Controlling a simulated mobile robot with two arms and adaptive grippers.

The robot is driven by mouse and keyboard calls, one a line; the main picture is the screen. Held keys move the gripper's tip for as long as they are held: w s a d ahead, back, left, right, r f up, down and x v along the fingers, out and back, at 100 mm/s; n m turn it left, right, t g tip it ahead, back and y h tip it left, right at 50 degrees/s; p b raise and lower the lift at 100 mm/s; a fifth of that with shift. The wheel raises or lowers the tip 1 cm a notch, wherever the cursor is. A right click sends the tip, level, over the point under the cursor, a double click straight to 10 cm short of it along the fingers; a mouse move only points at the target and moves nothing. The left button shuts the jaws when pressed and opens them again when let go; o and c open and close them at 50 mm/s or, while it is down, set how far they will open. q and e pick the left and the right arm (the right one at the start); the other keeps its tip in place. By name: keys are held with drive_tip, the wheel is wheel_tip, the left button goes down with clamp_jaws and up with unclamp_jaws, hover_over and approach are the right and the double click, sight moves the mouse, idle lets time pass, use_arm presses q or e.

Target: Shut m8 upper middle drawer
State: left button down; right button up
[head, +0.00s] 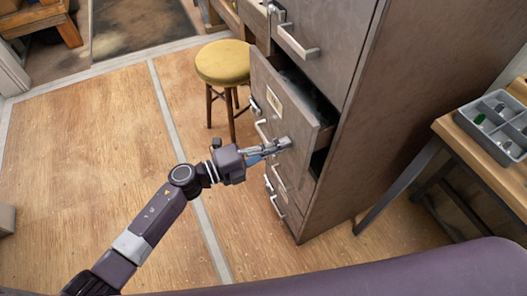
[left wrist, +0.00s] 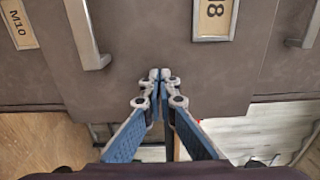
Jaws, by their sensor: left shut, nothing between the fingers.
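A grey-brown metal filing cabinet (head: 345,110) stands right of centre in the head view. One of its drawers, the open drawer (head: 297,108), sticks out, with a dark gap behind its front. In the left wrist view a drawer front (left wrist: 190,55) fills the upper part, with a framed label (left wrist: 213,18) whose readable character is 8. A metal handle (left wrist: 92,40) is left of that label. My left gripper (head: 286,143) is shut and empty, its fingertips at the drawer front; whether they touch it I cannot tell. My right gripper is out of view.
A yellow-topped stool (head: 222,62) stands left of the cabinet. A wooden table (head: 500,165) with a grey compartment tray (head: 500,118) is at the right. The wooden floor (head: 90,150) at the left is clear. An M10 label (left wrist: 17,25) shows in the left wrist view.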

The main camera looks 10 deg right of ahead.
use_arm(q)
drive_tip(key=b+x, duration=0.1)
drive_tip(key=x, duration=0.6)
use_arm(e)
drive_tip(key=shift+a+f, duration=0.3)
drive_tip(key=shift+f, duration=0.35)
use_arm(q)
drive_tip(key=shift+r, duration=0.1)
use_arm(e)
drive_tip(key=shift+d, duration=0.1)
